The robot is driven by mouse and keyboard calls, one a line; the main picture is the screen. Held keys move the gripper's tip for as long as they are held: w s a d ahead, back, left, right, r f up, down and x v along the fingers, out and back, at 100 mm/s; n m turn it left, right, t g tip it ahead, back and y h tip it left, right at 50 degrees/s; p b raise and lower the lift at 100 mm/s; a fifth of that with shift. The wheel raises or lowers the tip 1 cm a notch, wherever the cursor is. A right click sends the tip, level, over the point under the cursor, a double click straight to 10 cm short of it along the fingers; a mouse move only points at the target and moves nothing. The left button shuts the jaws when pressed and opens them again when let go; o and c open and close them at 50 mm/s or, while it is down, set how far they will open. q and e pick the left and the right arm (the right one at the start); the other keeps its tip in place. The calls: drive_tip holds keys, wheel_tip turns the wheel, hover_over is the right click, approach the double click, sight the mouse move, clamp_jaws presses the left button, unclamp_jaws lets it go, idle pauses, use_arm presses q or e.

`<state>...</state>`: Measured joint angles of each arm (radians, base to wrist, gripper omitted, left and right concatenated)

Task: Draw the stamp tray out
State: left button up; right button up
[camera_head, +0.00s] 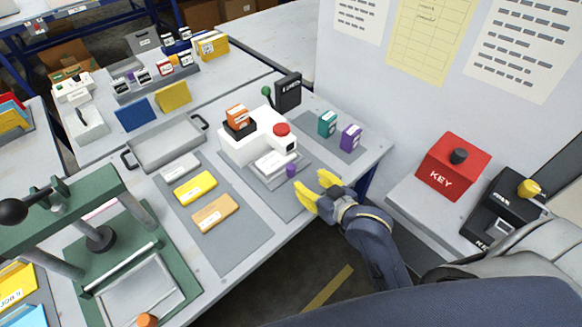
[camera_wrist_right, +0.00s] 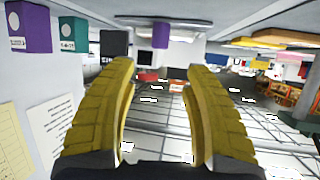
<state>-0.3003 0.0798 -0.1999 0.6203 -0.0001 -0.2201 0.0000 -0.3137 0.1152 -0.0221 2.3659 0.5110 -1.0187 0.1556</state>
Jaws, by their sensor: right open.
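The white stamp machine (camera_head: 245,146) stands on the table with an orange block (camera_head: 237,115) and a red button (camera_head: 281,129) on top. A low pale tray (camera_head: 270,172) shows at its front, seemingly the stamp tray. A small purple knob (camera_head: 291,170) sits at the tray's front edge. My right gripper (camera_head: 312,188) has yellow fingers, is open and empty, and is just in front of the knob, apart from it. In the right wrist view the purple knob (camera_wrist_right: 160,35) appears beyond and between the open fingers (camera_wrist_right: 156,75). My left gripper is not in view.
Purple (camera_head: 350,137) and teal (camera_head: 327,123) boxes stand right of the machine. A mat with yellow and orange pads (camera_head: 214,213) lies left. A green press (camera_head: 150,250) stands at front left. A red KEY box (camera_head: 453,166) is at right. The table's front edge is near my gripper.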

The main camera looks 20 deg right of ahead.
sight(294, 170)
drive_tip(key=x, duration=1.2)
drive_tip(key=shift+o, duration=0.2)
clamp_jaws()
